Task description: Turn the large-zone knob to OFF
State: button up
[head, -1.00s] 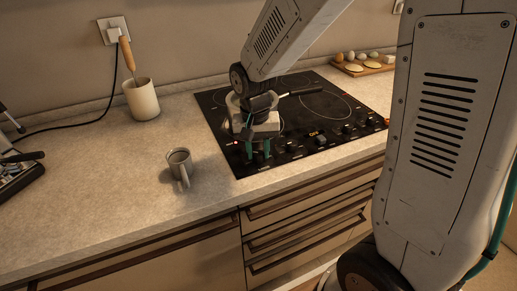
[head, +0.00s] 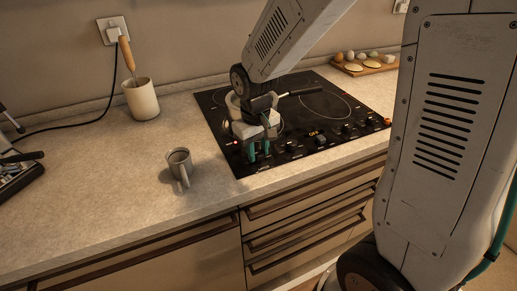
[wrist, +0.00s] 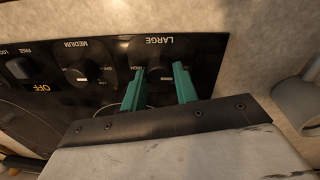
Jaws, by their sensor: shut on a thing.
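The large-zone knob (wrist: 159,76) is a dark round knob under the label LARGE at the front left of the black cooktop, seen upside down in the wrist view. My gripper (wrist: 160,69) has its two teal fingers on either side of this knob and is shut on it. The fingers partly cover the knob and the marks around it, so I cannot read its setting. In the head view my gripper (head: 259,152) points down at the front left corner of the cooktop (head: 222,138), and the knob is hidden there.
The medium-zone knob (wrist: 83,73) is beside the large one. More knobs run along the cooktop's front. A pan's dark handle (head: 303,91) shows behind my gripper. A grey mug (head: 180,163) stands on the counter to the left, with bare counter around it.

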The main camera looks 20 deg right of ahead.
aim_at(257, 153)
dwell(0.4)
jog(key=o, duration=1)
jog(key=shift+c, duration=0.2)
jog(key=r, duration=0.8)
jog(key=shift+a, duration=0.2)
jog(key=s+d+r+m, duration=0.1)
jog(key=s+d+r, duration=0.1)
jog(key=s, duration=0.9)
jog(key=s+d+r+m+t, duration=0.1)
jog(key=s+r, duration=0.4)
jog(key=s, duration=0.6)
jog(key=shift+d+r+y, duration=0.3)
jog(key=shift+d, duration=0.1)
